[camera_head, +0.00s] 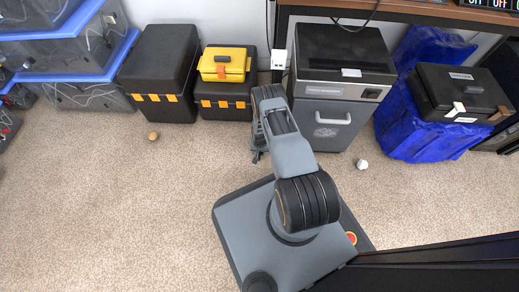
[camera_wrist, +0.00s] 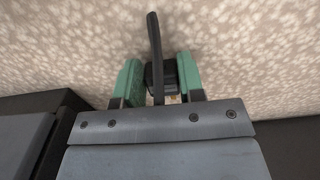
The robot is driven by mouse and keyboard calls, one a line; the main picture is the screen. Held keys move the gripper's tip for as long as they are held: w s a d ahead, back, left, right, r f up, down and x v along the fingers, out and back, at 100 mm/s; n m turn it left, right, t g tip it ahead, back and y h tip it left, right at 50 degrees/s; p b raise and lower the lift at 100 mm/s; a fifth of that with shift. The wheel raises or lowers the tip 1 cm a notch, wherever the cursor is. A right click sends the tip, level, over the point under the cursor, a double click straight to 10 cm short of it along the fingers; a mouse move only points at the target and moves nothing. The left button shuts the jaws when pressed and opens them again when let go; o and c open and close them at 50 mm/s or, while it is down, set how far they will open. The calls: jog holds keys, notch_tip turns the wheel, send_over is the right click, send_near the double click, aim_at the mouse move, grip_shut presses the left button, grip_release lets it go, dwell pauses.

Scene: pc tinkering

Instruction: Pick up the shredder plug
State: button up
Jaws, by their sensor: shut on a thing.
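The shredder plug (camera_wrist: 170,75) is a small black block in the wrist view, with a black cord rising from it toward the top. My gripper (camera_wrist: 158,82) has green pads on either side of the plug and is shut on it.
A white power outlet (camera_head: 279,60) is at the wall left of the shredder. Black toolboxes (camera_head: 160,72) and a yellow case (camera_head: 223,64) stand further left. A brown ball and white object lie on open carpet.

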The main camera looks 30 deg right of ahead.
jog(key=c, duration=0.3)
jog(key=shift+r, duration=0.25)
jog(key=shift+r+p, duration=0.45)
jog(key=shift+r, duration=0.15)
jog(key=shift+r+p, duration=2.25)
jog(key=shift+r, duration=0.95)
jog(key=shift+s, duration=0.1)
